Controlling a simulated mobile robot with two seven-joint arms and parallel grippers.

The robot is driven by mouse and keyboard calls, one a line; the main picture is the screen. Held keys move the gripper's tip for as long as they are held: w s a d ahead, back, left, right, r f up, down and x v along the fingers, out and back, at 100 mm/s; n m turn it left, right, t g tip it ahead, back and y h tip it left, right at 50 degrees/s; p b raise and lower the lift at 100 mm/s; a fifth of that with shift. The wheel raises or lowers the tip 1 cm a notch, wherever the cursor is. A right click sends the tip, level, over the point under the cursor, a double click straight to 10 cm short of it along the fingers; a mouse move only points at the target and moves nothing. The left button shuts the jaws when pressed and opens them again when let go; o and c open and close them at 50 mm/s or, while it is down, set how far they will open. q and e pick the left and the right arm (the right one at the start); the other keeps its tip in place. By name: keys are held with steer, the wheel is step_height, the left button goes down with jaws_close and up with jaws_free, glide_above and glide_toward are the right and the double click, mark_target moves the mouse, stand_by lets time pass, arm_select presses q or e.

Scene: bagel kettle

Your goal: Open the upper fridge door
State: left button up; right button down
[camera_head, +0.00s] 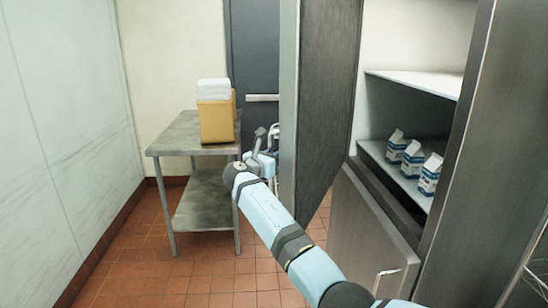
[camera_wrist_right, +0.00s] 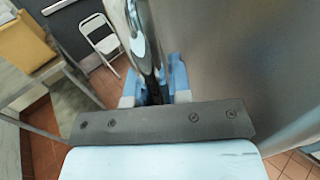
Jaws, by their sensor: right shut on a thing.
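The upper fridge door (camera_head: 326,105) stands wide open in the head view, swung out to the left of the compartment and seen nearly edge-on. My right arm reaches up from the bottom to the door's outer side. My right gripper (camera_wrist_right: 154,90) is shut on the metal door handle (camera_wrist_right: 138,30) in the right wrist view, with the door's grey face (camera_wrist_right: 235,60) just to the right. My left gripper is not in view.
Several milk cartons (camera_head: 413,160) stand on a shelf inside the open compartment. The lower fridge door (camera_head: 365,235) is below. A steel table (camera_head: 185,140) with a cardboard box (camera_head: 217,121) stands at the left. A white folding chair (camera_wrist_right: 102,38) is behind the door.

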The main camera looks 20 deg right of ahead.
steer(key=shift+w+a, duration=0.1)
steer(key=shift+w, duration=0.05)
stand_by(0.3)
steer(key=c, duration=1.1)
jaws_free()
steer(key=shift+o, duration=0.2)
steer(key=b+v, duration=0.2)
steer(key=v, duration=1.1)
steer(key=shift+s+a, duration=0.2)
steer(key=shift+a, duration=0.1)
